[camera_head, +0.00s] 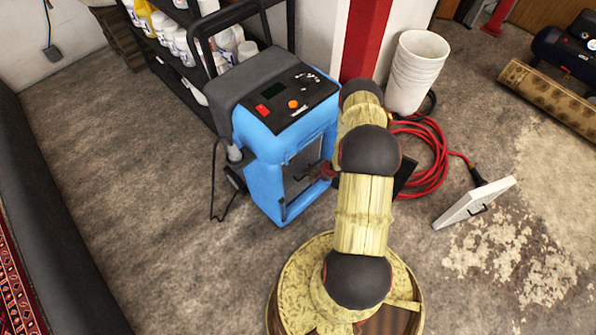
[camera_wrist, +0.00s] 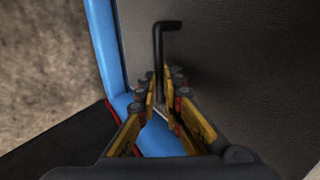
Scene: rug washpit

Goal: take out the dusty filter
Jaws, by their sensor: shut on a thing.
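The dusty filter (camera_wrist: 235,60) shows in the wrist view as a dark grey panel inside the blue frame of the machine. In the head view the grey panel (camera_head: 299,168) sits in the front of the blue machine (camera_head: 262,136). A black bent handle (camera_wrist: 158,45) stands out from the panel. My gripper (camera_wrist: 161,88) is shut on this handle, with one finger on each side of it. In the head view my arm hides most of my gripper and the right side of the panel.
A coiled red hose (camera_head: 432,165) and stacked white buckets (camera_head: 417,72) stand behind my arm. A shelf of bottles (camera_head: 178,45) is behind the machine. Floor in front of the machine is clear at left.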

